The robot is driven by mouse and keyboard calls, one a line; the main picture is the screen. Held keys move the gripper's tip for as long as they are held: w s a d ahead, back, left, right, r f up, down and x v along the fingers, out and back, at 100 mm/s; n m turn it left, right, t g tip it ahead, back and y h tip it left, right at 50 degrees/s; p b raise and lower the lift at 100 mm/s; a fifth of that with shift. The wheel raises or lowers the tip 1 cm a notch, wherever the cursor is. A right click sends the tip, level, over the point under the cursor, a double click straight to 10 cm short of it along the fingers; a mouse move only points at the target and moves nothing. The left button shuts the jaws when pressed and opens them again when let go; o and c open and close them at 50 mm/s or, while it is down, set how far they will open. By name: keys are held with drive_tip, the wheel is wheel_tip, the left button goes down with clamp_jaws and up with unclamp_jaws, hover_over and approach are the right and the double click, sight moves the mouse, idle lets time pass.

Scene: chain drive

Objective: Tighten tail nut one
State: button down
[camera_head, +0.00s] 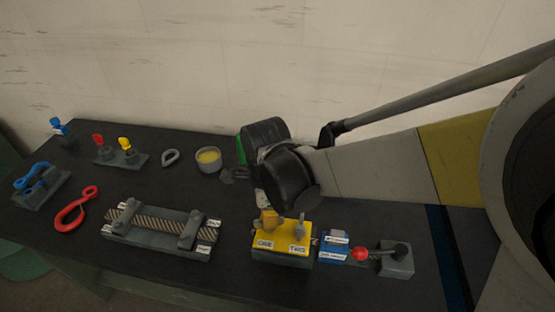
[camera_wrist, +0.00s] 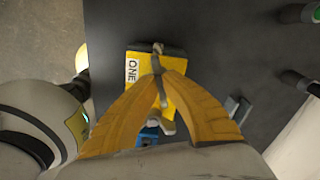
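The yellow block (camera_head: 282,245) has labels ONE and TWO on its front, with a grey nut (camera_head: 300,228) standing at TWO. My gripper (camera_head: 268,220) reaches down over the ONE side. In the wrist view its two orange fingers (camera_wrist: 158,72) converge on grey tail nut one (camera_wrist: 161,92), whose narrow ends show above and below the fingertips. The fingers look shut on it, though the contact is partly hidden. The yellow block (camera_wrist: 175,92) with its ONE label lies underneath. In the head view the fingers hide most of nut one.
Right of the block are a blue block (camera_head: 333,246) and a grey base (camera_head: 396,262) with a red-knobbed lever (camera_head: 360,254). Left are a chain fixture (camera_head: 160,238), red hook (camera_head: 76,206), yellow-filled cup (camera_head: 208,159) and grey link (camera_head: 171,157). The front table area is clear.

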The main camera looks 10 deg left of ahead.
drive_tip(key=shift+m, duration=1.9)
drive_tip(key=c, duration=1.5)
unclamp_jaws()
drive_tip(key=shift+c, duration=0.2)
wheel_tip(320, 180, up, 12)
